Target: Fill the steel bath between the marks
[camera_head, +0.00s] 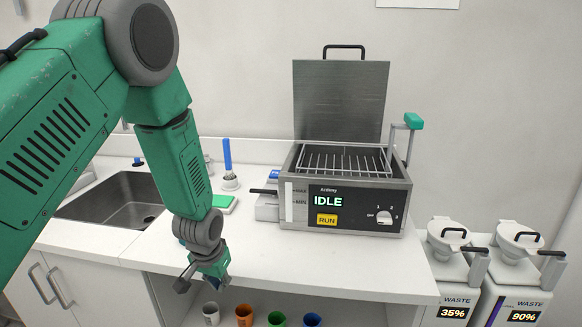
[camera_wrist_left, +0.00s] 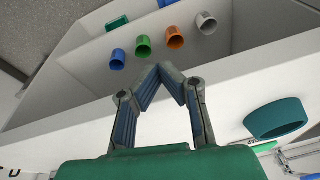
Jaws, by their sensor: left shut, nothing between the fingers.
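The steel bath (camera_head: 345,195) stands on the white counter with its lid raised. A wire rack (camera_head: 340,160) shows in its open top. Its front has a level strip (camera_head: 289,203) with MAX and MIN marks, a display reading IDLE, a yellow RUN button (camera_head: 327,220) and a dial (camera_head: 384,217). I cannot tell the liquid level. My left gripper (camera_head: 214,283) hangs near the counter's front edge, left of the bath and apart from it. In the left wrist view its fingertips (camera_wrist_left: 159,68) meet with nothing between them. My right gripper is not in view.
Several coloured cups, including a grey one (camera_head: 211,314) and an orange one (camera_head: 244,316), are on the shelf below the counter. A sink (camera_head: 115,208) is at left. Two waste containers, 35% (camera_head: 452,290) and 90% (camera_head: 515,300), stand at right. The counter front (camera_head: 330,275) is clear.

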